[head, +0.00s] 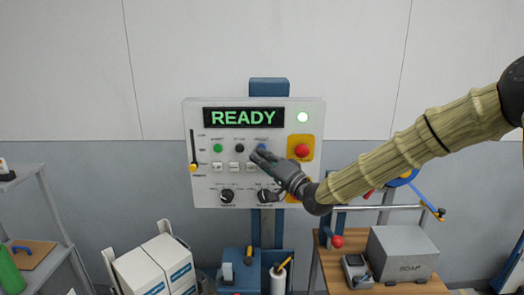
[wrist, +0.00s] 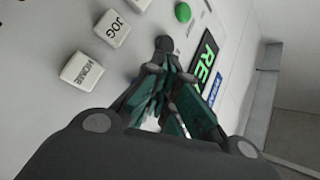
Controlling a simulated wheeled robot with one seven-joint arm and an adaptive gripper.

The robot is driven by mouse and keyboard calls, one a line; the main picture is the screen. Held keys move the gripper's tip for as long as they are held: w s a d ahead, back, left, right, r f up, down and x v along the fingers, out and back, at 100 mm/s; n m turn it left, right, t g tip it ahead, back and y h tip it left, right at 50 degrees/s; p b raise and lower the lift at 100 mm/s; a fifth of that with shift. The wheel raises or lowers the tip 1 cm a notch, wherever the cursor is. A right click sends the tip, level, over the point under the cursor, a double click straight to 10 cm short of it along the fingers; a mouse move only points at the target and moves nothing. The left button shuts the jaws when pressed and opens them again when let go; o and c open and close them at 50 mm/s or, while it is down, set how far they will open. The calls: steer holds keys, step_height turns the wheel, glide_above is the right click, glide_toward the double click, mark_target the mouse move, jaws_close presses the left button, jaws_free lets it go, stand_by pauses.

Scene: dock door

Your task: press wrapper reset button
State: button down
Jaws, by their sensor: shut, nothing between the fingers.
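The wrapper control panel (head: 198,128) is a pale box whose display (head: 243,117) reads READY in green. A row under it holds a green button (head: 217,148), a black button (head: 239,148) and a blue button (head: 262,147); their small labels are hard to read. My gripper (head: 257,155) is shut and empty, its tips just below and partly over the blue button. I cannot tell whether they touch it.
A red emergency button (head: 302,151) on yellow is right of my gripper. HOME (wrist: 86,70) and JOG (wrist: 112,29) keys and dark knobs (head: 227,196) sit below the button row. A bench with a grey box (head: 402,253) stands at lower right, white cartons (head: 150,270) at lower left.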

steer(key=shift+s, duration=0.4)
steer(key=s+b, duration=0.1)
steer(key=s, duration=0.4)
stand_by(0.5)
stand_by(0.5)
